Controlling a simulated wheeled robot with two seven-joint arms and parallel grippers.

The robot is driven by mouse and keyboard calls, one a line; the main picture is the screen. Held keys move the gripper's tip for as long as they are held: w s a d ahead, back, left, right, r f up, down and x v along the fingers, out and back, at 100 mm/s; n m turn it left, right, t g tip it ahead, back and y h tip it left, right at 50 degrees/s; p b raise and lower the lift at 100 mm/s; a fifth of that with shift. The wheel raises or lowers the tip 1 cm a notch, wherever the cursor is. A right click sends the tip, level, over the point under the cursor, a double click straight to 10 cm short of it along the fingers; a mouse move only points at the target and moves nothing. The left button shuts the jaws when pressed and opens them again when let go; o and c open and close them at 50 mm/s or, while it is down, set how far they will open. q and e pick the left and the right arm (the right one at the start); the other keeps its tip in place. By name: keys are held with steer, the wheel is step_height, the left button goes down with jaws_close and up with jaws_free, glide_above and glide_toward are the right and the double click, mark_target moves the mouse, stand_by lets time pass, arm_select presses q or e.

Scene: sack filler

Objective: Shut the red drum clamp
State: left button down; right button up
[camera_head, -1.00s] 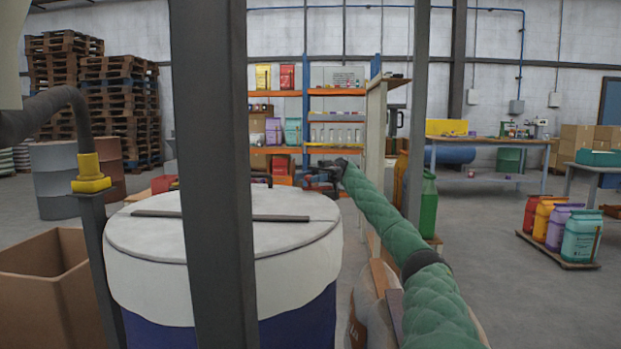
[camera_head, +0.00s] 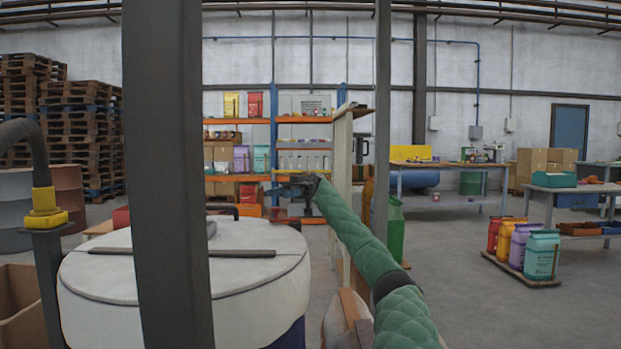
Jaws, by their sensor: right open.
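I cannot make out the red drum clamp for certain. A large drum with a pale lid (camera_head: 250,275) stands at the lower left; its blue body (camera_head: 290,336) barely shows. A dark flat bar lies across the lid. A dark grey post hides part of the drum. My right gripper (camera_head: 284,190), on a green-sleeved arm from the lower right, is open beyond the drum's far right side, against the shelves. Its fingers are small and dark, and I see nothing held. A small dark reddish piece (camera_head: 295,225) shows at the lid's far right edge. My left gripper is out of view.
A dark post (camera_head: 165,180) stands close in front, and a thinner one (camera_head: 381,130) stands right of centre. A pipe with a yellow fitting (camera_head: 45,208) is at the left. Open floor lies to the right.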

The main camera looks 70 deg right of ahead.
steer(key=s+r+b, duration=0.2)
steer(key=s+r, duration=0.3)
steer(key=s, duration=0.4)
steer(key=shift+s+r, duration=0.25)
steer(key=shift+r, duration=0.1)
steer(key=shift+d, duration=0.1)
